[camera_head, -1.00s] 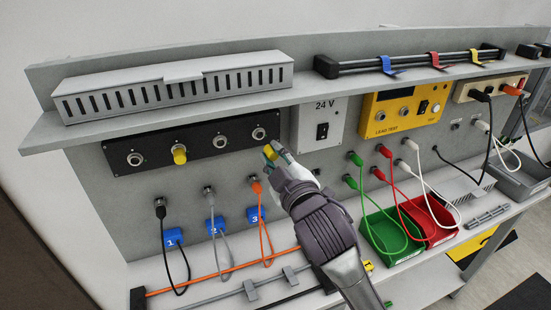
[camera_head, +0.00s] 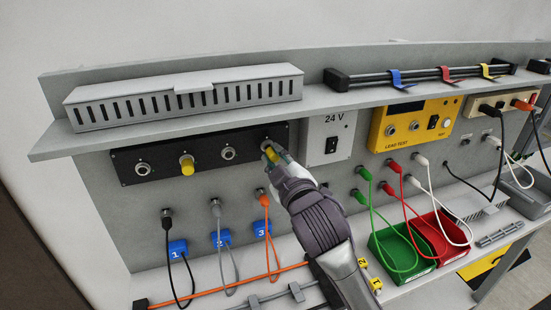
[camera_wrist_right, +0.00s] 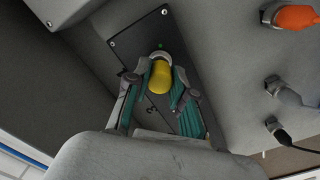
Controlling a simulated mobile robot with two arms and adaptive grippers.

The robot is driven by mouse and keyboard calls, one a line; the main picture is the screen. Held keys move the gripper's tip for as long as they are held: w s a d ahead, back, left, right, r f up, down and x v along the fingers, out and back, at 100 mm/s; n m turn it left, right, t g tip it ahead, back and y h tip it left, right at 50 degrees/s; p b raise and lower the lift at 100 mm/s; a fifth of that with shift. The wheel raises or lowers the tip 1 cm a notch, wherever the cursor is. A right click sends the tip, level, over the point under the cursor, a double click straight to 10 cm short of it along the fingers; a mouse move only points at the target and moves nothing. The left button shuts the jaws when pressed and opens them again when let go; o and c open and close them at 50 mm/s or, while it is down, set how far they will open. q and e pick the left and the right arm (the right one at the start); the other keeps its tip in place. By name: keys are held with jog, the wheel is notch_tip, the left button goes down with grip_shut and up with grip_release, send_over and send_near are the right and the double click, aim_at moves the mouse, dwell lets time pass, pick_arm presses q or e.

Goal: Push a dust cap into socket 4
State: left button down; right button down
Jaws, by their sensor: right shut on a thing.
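A black panel (camera_head: 207,162) carries a row of sockets. My right gripper (camera_head: 273,154) is shut on a yellow dust cap (camera_head: 269,153) at the rightmost socket (camera_head: 266,143). In the right wrist view the held cap (camera_wrist_right: 160,77) sits between the fingers (camera_wrist_right: 158,95), lined up with the metal ring of that socket (camera_wrist_right: 160,55). The cap overlaps the ring; I cannot tell how deep it sits. Another yellow cap (camera_head: 187,166) covers the second socket from the left. The first socket (camera_head: 142,169) and third socket (camera_head: 227,153) are uncovered. My left gripper is out of view.
A grey shelf (camera_head: 200,119) juts out just above the panel. Cables with blue number tags (camera_head: 220,238) hang below it. A 24 V switch box (camera_head: 327,138) and a yellow lead tester (camera_head: 410,127) are to the right. Green (camera_head: 378,252) and red bins stand below.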

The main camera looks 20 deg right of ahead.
jog(key=shift+p, duration=0.3)
dwell(0.4)
jog(key=shift+w+p, duration=0.2)
jog(key=shift+p, duration=0.35)
dwell(0.9)
jog(key=shift+w, duration=0.5)
dwell(0.6)
jog(key=c, duration=0.9)
grip_release()
jog(key=shift+s, duration=0.15)
